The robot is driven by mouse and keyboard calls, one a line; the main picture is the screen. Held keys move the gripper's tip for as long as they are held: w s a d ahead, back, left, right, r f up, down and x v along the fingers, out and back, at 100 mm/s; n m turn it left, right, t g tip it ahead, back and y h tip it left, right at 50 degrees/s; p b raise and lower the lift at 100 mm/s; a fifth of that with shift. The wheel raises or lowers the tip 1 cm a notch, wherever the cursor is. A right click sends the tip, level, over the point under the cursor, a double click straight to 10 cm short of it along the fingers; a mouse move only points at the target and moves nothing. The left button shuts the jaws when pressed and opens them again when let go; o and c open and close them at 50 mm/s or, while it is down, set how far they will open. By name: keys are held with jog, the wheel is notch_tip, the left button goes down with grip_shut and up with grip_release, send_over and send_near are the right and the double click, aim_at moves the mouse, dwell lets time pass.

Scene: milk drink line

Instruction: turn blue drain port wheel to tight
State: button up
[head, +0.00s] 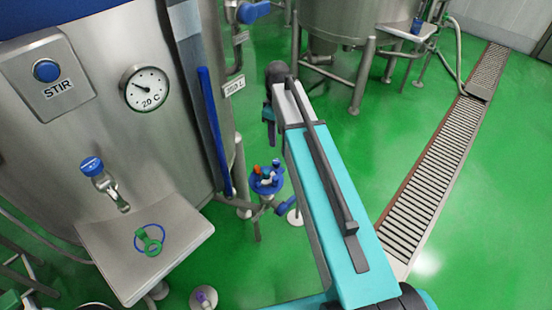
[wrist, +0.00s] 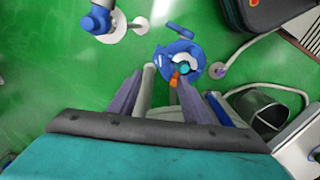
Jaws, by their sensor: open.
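A blue wheel (head: 266,184) with orange and light parts on it sits low on a short stand beside the big steel tank in the head view. In the wrist view the blue wheel (wrist: 189,52) shows just beyond the fingertips, slightly right of centre, with an orange piece on its near side. My gripper (wrist: 160,80) is open, with nothing between its fingers. In the head view only a dark part of my gripper (head: 270,135) shows, above the wheel; the fingers are partly hidden by my arm. I cannot read the wheel's turn marking.
The steel tank (head: 110,130) with a STIR button, gauge and blue-topped tap stands at left. A steel tray (head: 120,260) below the tap holds a green piece. Blue-handled pipework (head: 287,206) is near the wheel. Green floor (head: 470,240) is clear at right, beyond a drain grate.

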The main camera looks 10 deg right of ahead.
aim_at(277, 162)
jog(key=shift+f+p, duration=1)
jog(key=shift+f, duration=5.8)
jog(key=shift+c, duration=0.4)
jog(key=c, duration=1)
jog(key=shift+o, duration=0.2)
